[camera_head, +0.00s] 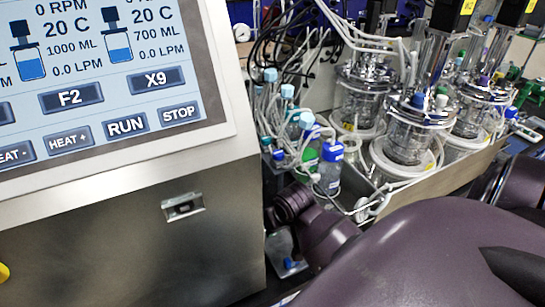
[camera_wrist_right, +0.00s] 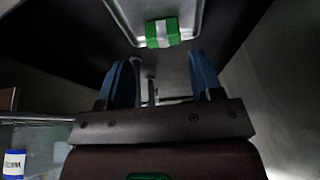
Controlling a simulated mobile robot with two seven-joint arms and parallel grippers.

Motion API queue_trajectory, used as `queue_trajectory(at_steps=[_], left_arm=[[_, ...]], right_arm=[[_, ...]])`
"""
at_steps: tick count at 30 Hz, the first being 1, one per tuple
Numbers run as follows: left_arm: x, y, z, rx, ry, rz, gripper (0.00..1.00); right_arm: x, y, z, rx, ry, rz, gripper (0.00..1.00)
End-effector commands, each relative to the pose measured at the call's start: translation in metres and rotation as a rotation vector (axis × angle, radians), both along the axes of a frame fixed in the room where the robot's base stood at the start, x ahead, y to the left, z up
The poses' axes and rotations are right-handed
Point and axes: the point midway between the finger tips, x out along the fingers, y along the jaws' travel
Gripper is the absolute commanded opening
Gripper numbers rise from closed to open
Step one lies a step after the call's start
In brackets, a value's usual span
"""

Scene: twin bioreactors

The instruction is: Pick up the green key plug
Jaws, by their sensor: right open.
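The green key plug (camera_wrist_right: 162,32), a small green block with a white band across its middle, is at the top of the right wrist view. It lies in or on a shiny metal tray (camera_wrist_right: 195,14) with a raised rim. My right gripper (camera_wrist_right: 163,78) is open, with its two blue fingers apart and pointing toward the plug. The plug is beyond the fingertips, and nothing shows held between them. I cannot make out the plug in the head view, where my right arm covers the lower right. My left gripper is not in view.
A control console (camera_head: 120,235) with a lit screen (camera_head: 90,75) fills the left of the head view. Glass bioreactor vessels (camera_head: 408,135) with tubing stand at the back right, beside several capped bottles (camera_head: 328,170). A blue-labelled white bottle (camera_wrist_right: 14,163) shows in the right wrist view.

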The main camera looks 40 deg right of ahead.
Motion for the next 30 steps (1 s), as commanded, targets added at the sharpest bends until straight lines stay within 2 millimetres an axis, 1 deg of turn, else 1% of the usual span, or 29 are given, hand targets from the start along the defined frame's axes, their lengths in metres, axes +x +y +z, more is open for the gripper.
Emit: queue_trajectory(at_steps=[1,3,10,15,18,21,30], left_arm=[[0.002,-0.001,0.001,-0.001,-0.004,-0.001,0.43],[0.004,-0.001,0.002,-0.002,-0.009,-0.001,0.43],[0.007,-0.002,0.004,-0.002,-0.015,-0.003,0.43],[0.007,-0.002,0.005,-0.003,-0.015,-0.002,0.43],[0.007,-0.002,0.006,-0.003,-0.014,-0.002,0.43],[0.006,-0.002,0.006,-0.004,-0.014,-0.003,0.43],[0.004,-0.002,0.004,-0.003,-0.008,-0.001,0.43]], right_arm=[[0.002,0.0,-0.006,0.001,0.002,0.0,0.6],[0.005,-0.001,-0.012,0.0,0.0,0.001,0.6],[0.011,-0.002,-0.023,0.0,0.0,0.001,0.6],[0.024,-0.004,-0.041,-0.001,0.0,0.001,0.6],[0.028,-0.006,-0.052,-0.001,0.001,0.0,0.6],[0.031,-0.006,-0.058,-0.001,0.001,0.0,0.6],[0.032,-0.007,-0.061,-0.001,-0.002,0.001,0.6]])
